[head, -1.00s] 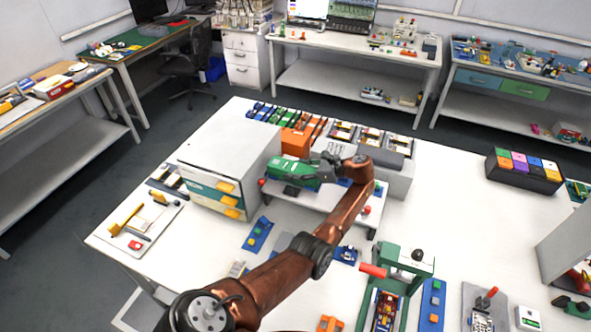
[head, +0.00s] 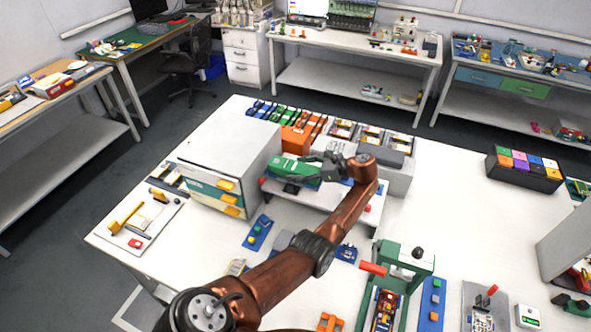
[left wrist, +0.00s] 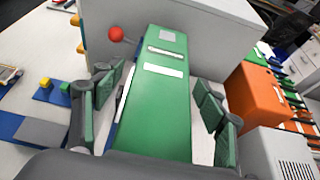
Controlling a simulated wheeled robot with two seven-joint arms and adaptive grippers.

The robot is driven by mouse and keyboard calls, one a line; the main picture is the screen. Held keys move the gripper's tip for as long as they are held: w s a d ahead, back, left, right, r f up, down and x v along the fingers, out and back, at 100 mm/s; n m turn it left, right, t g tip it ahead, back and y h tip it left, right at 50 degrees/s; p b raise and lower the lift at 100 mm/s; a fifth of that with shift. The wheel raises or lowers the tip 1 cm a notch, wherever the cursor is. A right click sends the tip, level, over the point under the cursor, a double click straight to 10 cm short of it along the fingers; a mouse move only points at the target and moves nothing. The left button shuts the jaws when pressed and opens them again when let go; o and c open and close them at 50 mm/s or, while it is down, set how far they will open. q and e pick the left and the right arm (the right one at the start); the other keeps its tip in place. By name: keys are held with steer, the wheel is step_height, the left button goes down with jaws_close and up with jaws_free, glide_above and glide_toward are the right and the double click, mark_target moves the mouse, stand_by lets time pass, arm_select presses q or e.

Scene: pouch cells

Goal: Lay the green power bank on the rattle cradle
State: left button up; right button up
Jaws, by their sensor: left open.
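The green power bank (head: 288,168) lies on a low white stand with red knobs (head: 300,195), beside the white drawer cabinet. In the left wrist view the power bank (left wrist: 155,110) is a long green block with pale labels, lying between my fingers. My left gripper (head: 315,168) is open, with its green-padded fingers (left wrist: 157,90) spread on either side and a visible gap at each. A red ball knob (left wrist: 116,34) shows by the far end of the power bank. The bank covers most of what is under it, so the rattle cradle's contact is hidden.
The white drawer cabinet (head: 225,155) stands close to the left of the power bank. An orange box (head: 296,140) and a grey box (head: 395,178) stand behind and to the right. A green press (head: 405,262) stands at the front.

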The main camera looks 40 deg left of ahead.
arm_select(q)
steer(key=v, duration=1.1)
steer(key=shift+a+r, duration=0.1)
